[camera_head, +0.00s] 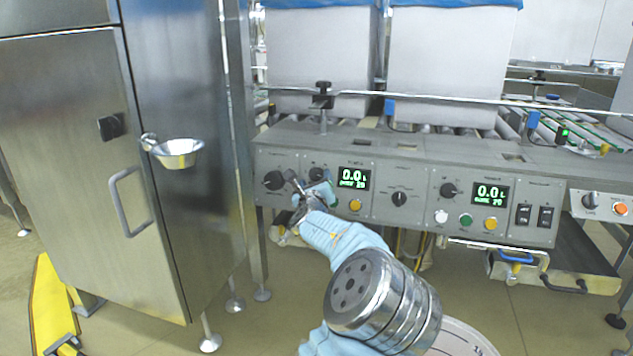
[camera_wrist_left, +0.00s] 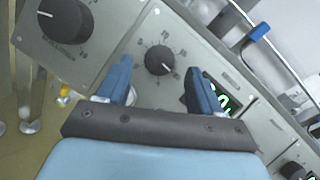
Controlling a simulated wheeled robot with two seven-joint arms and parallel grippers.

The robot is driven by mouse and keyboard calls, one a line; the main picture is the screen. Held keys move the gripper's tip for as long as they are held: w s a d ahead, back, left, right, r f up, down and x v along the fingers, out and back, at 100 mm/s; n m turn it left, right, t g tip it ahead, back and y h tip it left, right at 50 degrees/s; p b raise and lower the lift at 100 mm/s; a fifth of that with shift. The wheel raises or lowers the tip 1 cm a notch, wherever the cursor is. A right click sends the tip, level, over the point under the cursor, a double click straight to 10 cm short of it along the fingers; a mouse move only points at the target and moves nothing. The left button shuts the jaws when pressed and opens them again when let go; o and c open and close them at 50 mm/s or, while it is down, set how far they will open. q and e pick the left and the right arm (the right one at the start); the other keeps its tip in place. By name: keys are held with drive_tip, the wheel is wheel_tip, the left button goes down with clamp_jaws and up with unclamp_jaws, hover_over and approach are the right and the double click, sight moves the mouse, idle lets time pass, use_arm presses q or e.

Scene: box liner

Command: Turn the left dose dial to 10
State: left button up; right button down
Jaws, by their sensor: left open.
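The left dose dial (camera_head: 316,174) is a small black knob on the grey panel, left of a display (camera_head: 353,178) whose large digits read 0.0. In the left wrist view the dial (camera_wrist_left: 159,60) sits within a ring of printed numbers, and its white mark points to the lower right. My left gripper (camera_head: 313,191) is open in front of the panel. In the left wrist view its blue fingers (camera_wrist_left: 160,72) stand apart with the dial between and beyond them. I cannot tell whether they touch it. The left gripper partly hides the panel below the dial. My right gripper is not in view.
A larger black knob (camera_head: 274,180) is left of the dial. A yellow button (camera_head: 355,205) is below the display. A second dial (camera_head: 449,189) and display (camera_head: 490,193) are farther right. A steel cabinet (camera_head: 80,150) with a small bowl (camera_head: 178,153) stands left.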

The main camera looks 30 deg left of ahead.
sight(316, 175)
use_arm(q)
drive_tip(key=shift+x, duration=1.05)
drive_tip(key=shift+c, duration=0.2)
drive_tip(key=c, duration=1)
drive_tip(key=shift+n, duration=0.3)
